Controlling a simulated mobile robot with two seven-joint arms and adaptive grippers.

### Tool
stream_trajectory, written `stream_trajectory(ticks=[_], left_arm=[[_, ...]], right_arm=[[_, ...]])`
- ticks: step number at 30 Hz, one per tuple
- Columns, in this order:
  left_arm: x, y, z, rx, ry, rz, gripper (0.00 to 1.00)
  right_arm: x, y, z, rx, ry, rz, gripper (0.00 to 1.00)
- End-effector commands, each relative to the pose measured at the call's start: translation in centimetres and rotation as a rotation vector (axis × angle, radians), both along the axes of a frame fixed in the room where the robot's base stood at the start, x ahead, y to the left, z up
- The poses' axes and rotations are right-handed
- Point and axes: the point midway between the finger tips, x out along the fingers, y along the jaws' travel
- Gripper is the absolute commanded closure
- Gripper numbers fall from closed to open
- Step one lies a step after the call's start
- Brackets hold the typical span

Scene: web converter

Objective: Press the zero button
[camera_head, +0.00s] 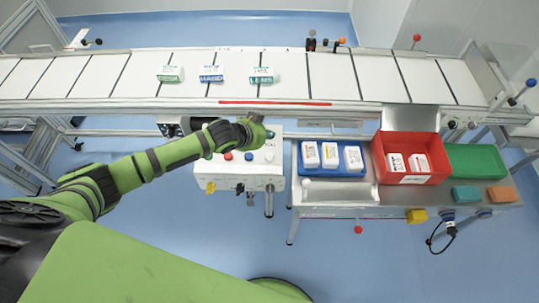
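A white control box (240,180) stands below the conveyor, near the middle of the head view. Its top carries a small red button (228,156), a blue button (249,156) and a pale button (269,157). I cannot read which one is the zero button. My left arm reaches in from the left, and my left gripper (253,129) is above the back part of the box, behind the buttons. The gripper hides part of the box top, and its fingers are too small to tell open from shut. My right gripper is not in view.
A long conveyor (330,75) runs behind, with several small packs on it. To the right, a metal table holds a blue tray (335,173) and a red bin (436,172), both with packs, and a green tray (475,160). Blue floor lies in front.

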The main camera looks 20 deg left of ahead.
Motion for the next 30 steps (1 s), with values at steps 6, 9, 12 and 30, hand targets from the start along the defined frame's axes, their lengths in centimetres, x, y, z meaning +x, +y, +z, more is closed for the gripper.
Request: stream_trajectory(ticks=[6,9,12,30], left_arm=[[0.0,0.0,-0.1,0.000,0.000,0.000,1.00],[0.0,-0.1,-0.4,0.000,0.000,0.000,1.00],[-0.1,-0.1,-1.1,0.000,0.000,0.000,1.00],[0.0,-0.1,-8.3,0.000,0.000,0.000,1.00]], right_arm=[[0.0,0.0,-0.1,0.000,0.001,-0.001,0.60],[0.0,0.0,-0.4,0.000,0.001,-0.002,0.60],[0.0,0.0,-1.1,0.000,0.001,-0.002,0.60],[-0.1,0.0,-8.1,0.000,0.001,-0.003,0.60]])
